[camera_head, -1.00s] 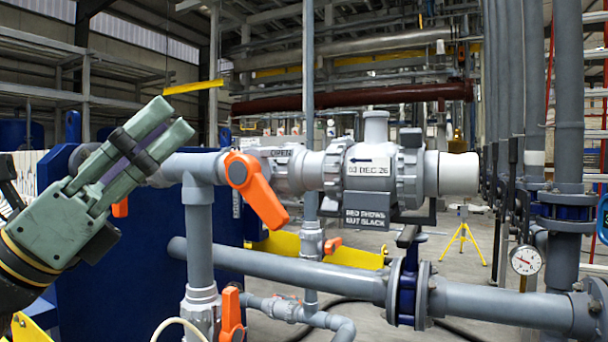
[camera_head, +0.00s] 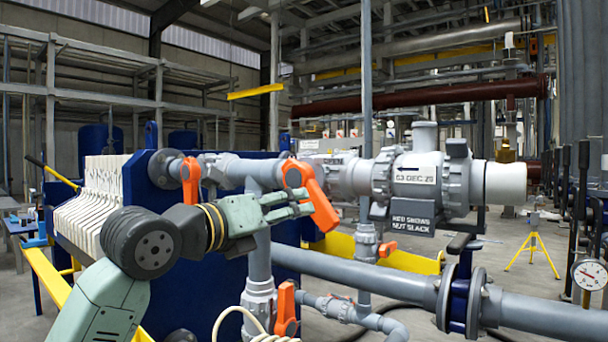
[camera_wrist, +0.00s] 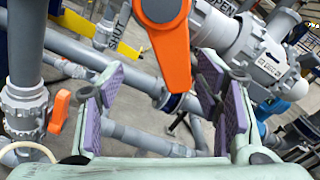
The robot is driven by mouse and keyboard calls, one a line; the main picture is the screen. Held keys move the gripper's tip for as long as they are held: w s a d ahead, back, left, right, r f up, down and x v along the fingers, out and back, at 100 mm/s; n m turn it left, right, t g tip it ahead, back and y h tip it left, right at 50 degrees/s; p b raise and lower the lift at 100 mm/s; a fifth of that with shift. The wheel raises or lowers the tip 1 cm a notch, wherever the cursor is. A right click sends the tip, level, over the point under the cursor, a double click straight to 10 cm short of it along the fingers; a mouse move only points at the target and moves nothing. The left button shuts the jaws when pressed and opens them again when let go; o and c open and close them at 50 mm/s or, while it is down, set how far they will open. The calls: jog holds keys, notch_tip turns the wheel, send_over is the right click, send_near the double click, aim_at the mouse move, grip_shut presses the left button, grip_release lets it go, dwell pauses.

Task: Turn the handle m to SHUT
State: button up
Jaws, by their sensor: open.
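An orange lever handle (camera_head: 320,205) sits on the grey horizontal pipe in the head view and slants down to the right from its hub. No letter m is readable on it. In the wrist view the same handle (camera_wrist: 171,55) hangs down between my open fingers, touching neither as far as I can tell.
Other orange handles are on the left valve (camera_head: 190,182) and the lower vertical pipe (camera_head: 286,308). A grey valve body (camera_head: 415,178) with a dated tag stands right of the handle. A large grey pipe (camera_head: 350,272) crosses below. The filter press plates (camera_head: 88,222) are at left.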

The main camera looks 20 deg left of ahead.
aim_at(315, 218)
jog(key=w+d+n, duration=0.1)
jog(key=w, duration=0.1)
jog(key=w+d+n, duration=0.1)
jog(key=w, duration=0.1)
jog(key=w+d+p, duration=0.1)
jog(key=w, duration=0.1)
jog(key=shift+w+d+r+n, duration=0.3)
jog(key=shift+d+r+n, duration=0.1)
jog(key=shift+c, duration=0.6)
grip_shut()
jog(key=m, duration=0.1)
jog(key=a+m+b, duration=0.1)
jog(key=f+m, duration=0.1)
jog(key=m, duration=0.1)
jog(key=shift+w+a+f, duration=0.1)
jog(key=shift+w+a, duration=0.2)
jog(key=shift+a, duration=0.1)
jog(key=a+m, duration=0.1)
jog(key=m, duration=0.1)
jog(key=w+a+m, duration=0.1)
jog(key=m, duration=0.2)
jog(key=shift+a, duration=0.35)
jog(key=shift+c, duration=0.5)
grip_release()
jog(key=shift+f, duration=0.1)
jog(key=shift+o, duration=0.8)
